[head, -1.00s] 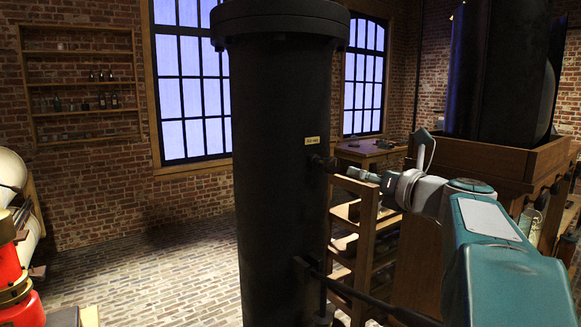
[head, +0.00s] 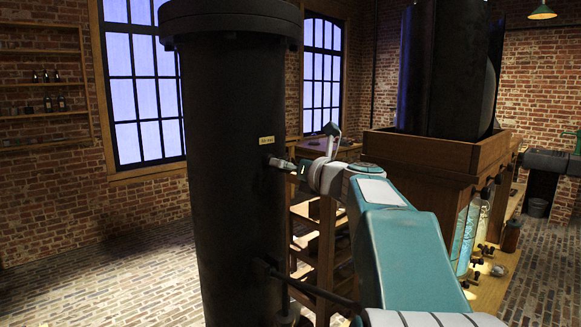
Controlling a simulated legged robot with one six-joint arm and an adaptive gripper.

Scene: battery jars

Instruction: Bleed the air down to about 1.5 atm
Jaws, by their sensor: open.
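A tall black cylindrical tank (head: 222,215) stands upright just left of the middle, with a wide flanged top. A small brass label (head: 266,140) is on its side, its text too small to read. Just below the label, a short fitting (head: 272,161) sticks out to the right. My gripper (head: 285,164) is at the end of the teal and white arm, with its fingers at this fitting. I cannot tell whether they touch it. The jaws are open. No pressure dial can be made out.
A dark pipe (head: 310,290) leaves the tank low on its right. A wooden rack (head: 327,245) stands behind my arm. A wooden cabinet (head: 425,150) with large dark plates and lit glass jars (head: 466,235) stands at right. The brick floor (head: 100,270) at left is clear.

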